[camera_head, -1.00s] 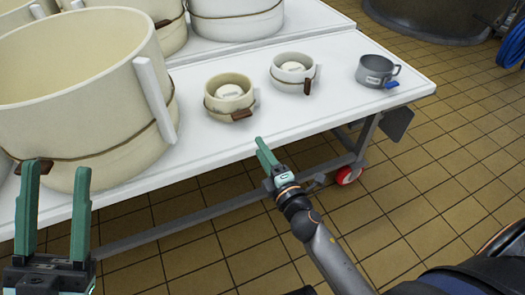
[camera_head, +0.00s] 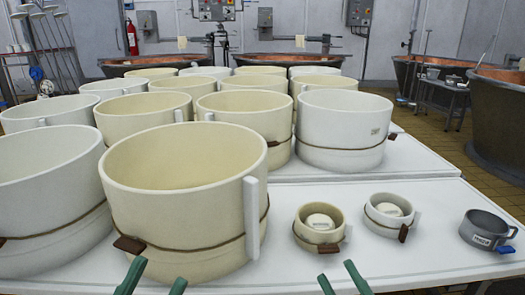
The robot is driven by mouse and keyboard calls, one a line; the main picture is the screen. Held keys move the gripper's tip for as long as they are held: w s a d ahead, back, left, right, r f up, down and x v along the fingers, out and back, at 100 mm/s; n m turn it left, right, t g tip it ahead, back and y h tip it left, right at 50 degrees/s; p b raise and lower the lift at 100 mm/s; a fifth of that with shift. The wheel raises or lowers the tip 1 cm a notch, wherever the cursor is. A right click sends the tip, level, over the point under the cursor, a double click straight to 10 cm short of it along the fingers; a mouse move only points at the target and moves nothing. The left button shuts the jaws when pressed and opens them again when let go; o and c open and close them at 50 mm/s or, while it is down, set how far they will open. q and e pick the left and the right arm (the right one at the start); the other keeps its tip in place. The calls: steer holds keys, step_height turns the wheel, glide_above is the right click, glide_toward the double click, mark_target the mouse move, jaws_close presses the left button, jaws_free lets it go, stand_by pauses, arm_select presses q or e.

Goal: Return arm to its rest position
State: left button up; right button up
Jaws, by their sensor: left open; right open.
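Only the green fingertips of my grippers show, at the bottom edge of the head view. My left gripper (camera_head: 153,281) is open, its two fingers spread apart, in front of the large cream mould (camera_head: 180,220). My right gripper (camera_head: 341,281) is open, its two fingers spread apart, below the small cream mould (camera_head: 305,236). Nothing shows between the fingers of either gripper. The rest of both grippers and both arms are out of view below the picture.
A white table (camera_head: 440,200) holds large cream and white moulds, a small white mould (camera_head: 372,212) and a grey metal cup (camera_head: 485,230) at the right. Copper vats (camera_head: 290,60) stand behind. Tiled floor (camera_head: 440,140) shows at the right.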

steer(key=s+r+m+t+y, duration=0.1)
steer(key=s+r+m+y, duration=0.3)
steer(key=s+r, duration=0.5)
arm_select(q)
steer(key=w+a+f+n+g+y+p, duration=0.2)
steer(key=w+f+n+g+y+p, duration=0.45)
steer(key=p, duration=1.25)
arm_select(e)
steer(key=w+d+f+m+g+h, duration=0.2)
steer(key=w+f+m+g+h, duration=0.3)
steer(key=w+h, duration=0.4)
arm_select(q)
steer(key=s+a+f+n+g+y+p, duration=0.2)
steer(key=s+f+g+y+p, duration=0.4)
steer(key=p, duration=0.8)
steer(key=s+f+n, duration=0.1)
steer(key=s, duration=0.1)
steer(key=shift+s+a+p, duration=0.35)
steer(key=shift+s, duration=0.05)
arm_select(e)
steer(key=s+d+f+m+g+h, duration=0.2)
steer(key=s+f+m+g+h, duration=0.1)
steer(key=s+f+g, duration=0.4)
steer(key=s+f, duration=0.1)
steer(key=s, duration=0.1)
steer(key=shift+s+d+f+g+h, duration=0.25)
steer(key=shift+s+f+g+h, duration=0.05)
steer(key=shift+s+f+g, duration=0.1)
